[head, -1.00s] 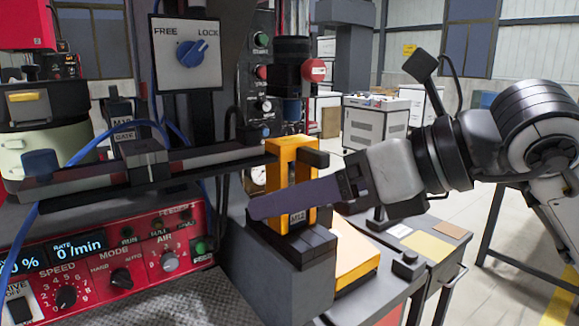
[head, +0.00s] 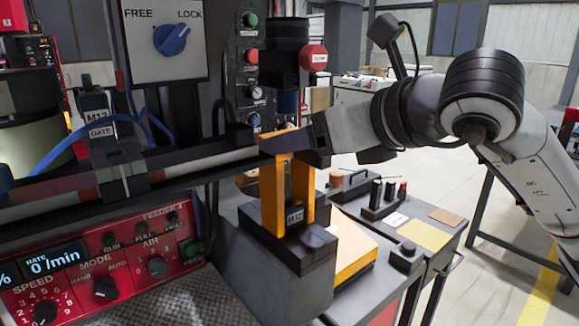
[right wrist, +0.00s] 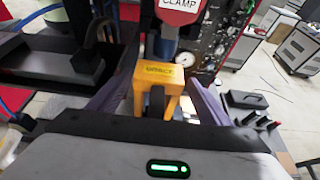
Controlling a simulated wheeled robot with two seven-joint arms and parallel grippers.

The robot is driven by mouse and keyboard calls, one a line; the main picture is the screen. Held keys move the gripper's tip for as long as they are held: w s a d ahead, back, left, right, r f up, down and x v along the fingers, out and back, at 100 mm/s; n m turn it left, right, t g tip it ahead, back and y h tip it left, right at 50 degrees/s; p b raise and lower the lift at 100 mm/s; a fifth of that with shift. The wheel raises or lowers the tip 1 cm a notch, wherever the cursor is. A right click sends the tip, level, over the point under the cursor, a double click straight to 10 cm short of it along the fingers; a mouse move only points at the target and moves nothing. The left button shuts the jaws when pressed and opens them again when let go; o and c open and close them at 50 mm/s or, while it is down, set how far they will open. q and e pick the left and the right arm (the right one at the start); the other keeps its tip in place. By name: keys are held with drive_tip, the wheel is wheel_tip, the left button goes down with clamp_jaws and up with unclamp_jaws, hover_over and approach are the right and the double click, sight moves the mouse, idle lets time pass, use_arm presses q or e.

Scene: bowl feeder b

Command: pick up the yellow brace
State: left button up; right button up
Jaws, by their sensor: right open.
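The yellow brace (head: 272,200) stands upright on a dark block labelled M12 (head: 294,217), its two legs reaching down around the label. My right gripper (head: 284,143) comes in from the right at the height of the brace's top, and its near finger hides part of that top. In the right wrist view the brace (right wrist: 160,75) is between the two purple fingers of my open right gripper (right wrist: 158,95), with a visible gap on each side. Whether a finger touches it I cannot tell. My left gripper is not in view.
A dark cylinder with a red CLAMP knob (head: 314,57) is just above and behind the brace. A feeder rail (head: 200,163) ends left of it. A red control panel (head: 110,260) fills the lower left. A side table (head: 425,238) stands at right.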

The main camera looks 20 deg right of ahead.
drive_tip(key=x, duration=0.3)
drive_tip(key=shift+w+a+f+p, duration=0.1)
drive_tip(key=shift+w+a+p, duration=0.1)
drive_tip(key=shift+w+p, duration=0.1)
drive_tip(key=shift+s, duration=0.1)
drive_tip(key=shift+c, duration=0.2)
drive_tip(key=c, duration=1.4)
drive_tip(key=shift+c, duration=1.1)
drive_tip(key=shift+r, duration=0.2)
